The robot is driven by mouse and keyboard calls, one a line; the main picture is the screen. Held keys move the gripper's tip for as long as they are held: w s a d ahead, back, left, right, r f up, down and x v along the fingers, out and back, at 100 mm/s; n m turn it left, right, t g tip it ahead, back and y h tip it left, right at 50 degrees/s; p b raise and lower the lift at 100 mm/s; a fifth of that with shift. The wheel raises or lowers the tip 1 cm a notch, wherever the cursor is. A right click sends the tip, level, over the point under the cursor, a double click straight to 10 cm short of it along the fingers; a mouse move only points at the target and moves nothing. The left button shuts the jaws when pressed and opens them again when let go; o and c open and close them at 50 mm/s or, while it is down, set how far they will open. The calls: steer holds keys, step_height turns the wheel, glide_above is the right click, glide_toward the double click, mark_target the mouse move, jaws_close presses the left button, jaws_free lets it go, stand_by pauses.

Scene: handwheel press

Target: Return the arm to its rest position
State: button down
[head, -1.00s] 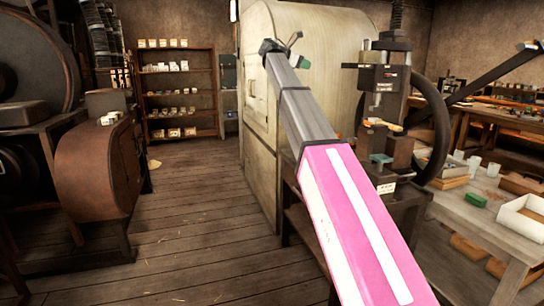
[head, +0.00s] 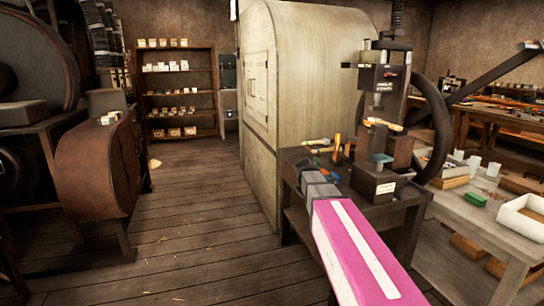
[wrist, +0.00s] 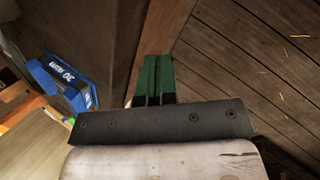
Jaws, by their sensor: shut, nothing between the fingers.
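My gripper (wrist: 155,80) shows in the wrist view with its two green fingers side by side, touching, with nothing between them. It points down past the bench edge toward the plank floor. In the head view my pink and white arm (head: 352,245) reaches up from the lower right, its grey end in front of the press bench. The gripper's fingers are hidden there. The handwheel press (head: 388,85) stands on the bench just right of the arm's end, apart from it in the picture.
A tall cream cabinet (head: 300,80) stands behind the bench. A brown rounded machine (head: 95,175) stands at left. The worktable (head: 470,235) at right holds a white box. The middle floor (head: 200,230) is clear.

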steer(key=s+f+m+g+y, duration=0.1)
steer(key=s+f+m+y, duration=0.1)
steer(key=s+f+m, duration=0.3)
steer(key=s+f+m+g+y, duration=0.1)
steer(key=s+f+m+y, duration=0.2)
steer(key=s+f, duration=0.9)
steer(key=s+a+m, duration=0.1)
steer(key=s, duration=0.3)
steer(key=shift+s+f+m, duration=0.3)
steer(key=shift+s+m, duration=0.05)
steer(key=shift+m, duration=0.05)
